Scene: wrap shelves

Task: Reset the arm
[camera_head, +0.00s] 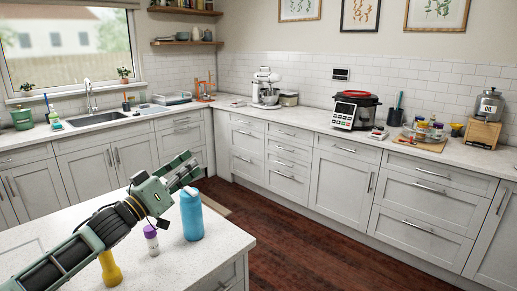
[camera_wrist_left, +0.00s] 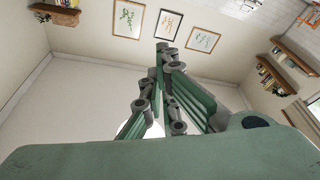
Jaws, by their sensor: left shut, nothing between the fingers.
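My left arm comes in from the lower left in the head view and reaches over the island counter. My left gripper (camera_head: 188,168) is raised above the counter, pointing up and to the right, next to the top of a blue bottle (camera_head: 191,215). Its fingers (camera_wrist_left: 163,75) show in the left wrist view, drawn together with nothing between them. Behind them are walls and framed pictures. In the head view I cannot tell whether the gripper touches the bottle. My right gripper is in neither view.
A small purple-capped bottle (camera_head: 151,240) and a yellow object (camera_head: 110,269) stand on the island counter (camera_head: 75,212) beside and below my arm. Wooden floor (camera_head: 290,245) separates the island from the back counter, which holds a mixer (camera_head: 266,86) and a red-rimmed cooker (camera_head: 354,109).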

